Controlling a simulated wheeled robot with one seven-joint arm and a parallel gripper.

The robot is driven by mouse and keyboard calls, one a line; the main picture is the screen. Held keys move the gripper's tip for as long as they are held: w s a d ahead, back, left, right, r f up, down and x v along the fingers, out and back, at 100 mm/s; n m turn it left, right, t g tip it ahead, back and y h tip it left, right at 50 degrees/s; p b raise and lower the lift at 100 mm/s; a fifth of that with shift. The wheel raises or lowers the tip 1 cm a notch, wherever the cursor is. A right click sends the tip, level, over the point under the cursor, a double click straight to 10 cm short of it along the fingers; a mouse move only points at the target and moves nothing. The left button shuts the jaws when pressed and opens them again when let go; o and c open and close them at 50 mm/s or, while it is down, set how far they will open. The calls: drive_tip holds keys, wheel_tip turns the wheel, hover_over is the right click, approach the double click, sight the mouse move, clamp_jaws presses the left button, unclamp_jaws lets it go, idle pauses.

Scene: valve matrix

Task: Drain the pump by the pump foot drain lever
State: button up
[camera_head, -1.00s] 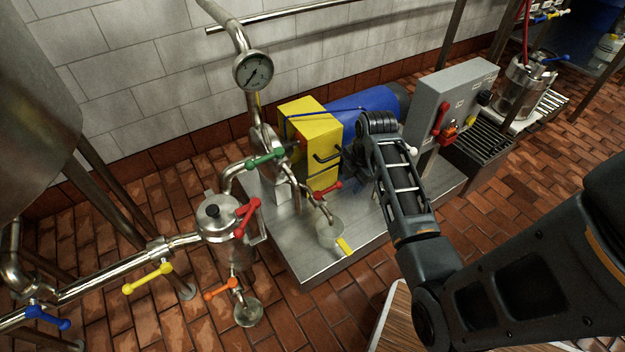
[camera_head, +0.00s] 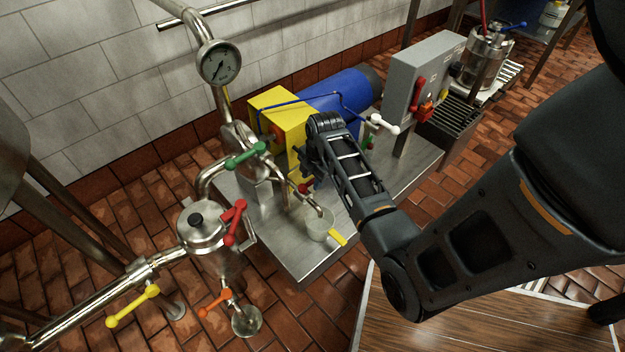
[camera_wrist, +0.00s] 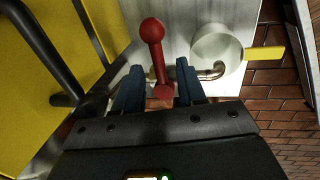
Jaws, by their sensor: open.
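The pump foot drain lever (camera_wrist: 153,45) is red with a ball knob. In the wrist view it stands between the two fingers of my gripper (camera_wrist: 158,82), and the knob reaches beyond the fingertips. The fingers are apart, with a gap visible on each side of the lever. In the head view my gripper (camera_head: 305,168) is low beside the yellow pump guard (camera_head: 277,118), and only a bit of red lever (camera_head: 306,188) shows past it. A bent drain spout (camera_wrist: 215,72) ends at a clear cup (camera_head: 319,224), which also shows in the wrist view (camera_wrist: 212,48).
A dark handle (camera_wrist: 40,50) on the yellow guard is close to the left of my gripper. Another red lever (camera_head: 236,222) is on the steel strainer, with a green lever (camera_head: 246,154) above. A grey switch box (camera_head: 425,75) stands right of the pump.

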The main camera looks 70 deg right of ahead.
drive_tip(key=shift+f, duration=0.15)
drive_tip(key=shift+c, duration=0.3)
clamp_jaws()
idle(0.3)
